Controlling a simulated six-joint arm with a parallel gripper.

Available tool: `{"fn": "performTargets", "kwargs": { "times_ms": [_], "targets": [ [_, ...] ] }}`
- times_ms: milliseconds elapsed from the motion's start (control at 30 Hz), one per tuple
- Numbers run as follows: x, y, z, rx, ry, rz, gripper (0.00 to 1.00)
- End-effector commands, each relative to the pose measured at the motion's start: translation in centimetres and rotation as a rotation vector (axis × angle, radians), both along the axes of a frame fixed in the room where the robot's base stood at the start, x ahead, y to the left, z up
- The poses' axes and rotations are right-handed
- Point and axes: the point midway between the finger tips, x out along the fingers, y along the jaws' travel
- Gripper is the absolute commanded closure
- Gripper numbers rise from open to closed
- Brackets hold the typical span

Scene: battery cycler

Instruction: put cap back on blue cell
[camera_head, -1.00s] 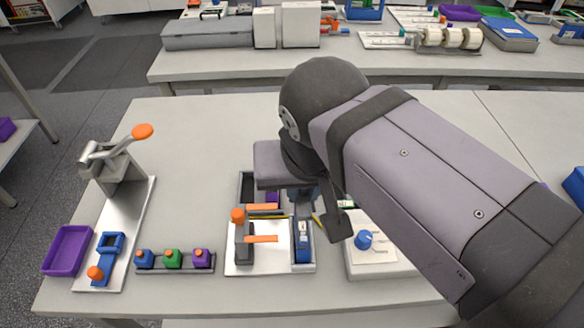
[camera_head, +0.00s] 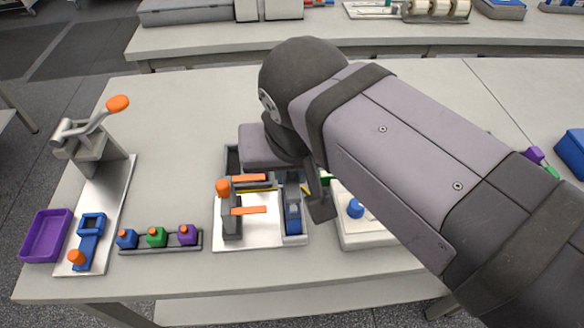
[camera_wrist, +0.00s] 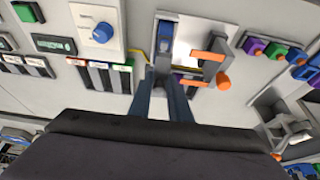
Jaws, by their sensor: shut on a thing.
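A blue cell-like block (camera_head: 292,217) lies in the right-hand slot of a small fixture (camera_head: 262,240) with orange handles. It also shows in the wrist view (camera_wrist: 165,32). My gripper (camera_wrist: 162,74) is shut, with its fingers pointing at the near end of that slot. The thing between the fingertips is too small and dark to make out, and I cannot tell whether it touches the block. In the head view my arm hides most of the gripper. Blue (camera_head: 127,239), green (camera_head: 156,237) and purple (camera_head: 187,235) pieces with orange tops stand in a rack (camera_head: 160,248).
A press with an orange knob (camera_head: 117,103) stands on a metal plate (camera_head: 101,205) at left, beside a purple tray (camera_head: 46,236). A white box with a blue dial (camera_head: 356,208) sits right of the fixture. The table behind the rack is clear.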

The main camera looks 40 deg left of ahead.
Motion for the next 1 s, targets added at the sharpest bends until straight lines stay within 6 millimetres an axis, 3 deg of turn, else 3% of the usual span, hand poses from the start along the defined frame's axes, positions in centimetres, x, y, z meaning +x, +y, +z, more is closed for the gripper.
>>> {"fn": "performTargets", "kwargs": {
  "times_ms": [333, 1000],
  "targets": [
    [0.0, 0.0, -2.4, 0.001, -0.001, 0.000, 1.00],
    [0.0, 0.0, -2.6, 0.000, 0.000, 0.000, 1.00]
  ]
}}
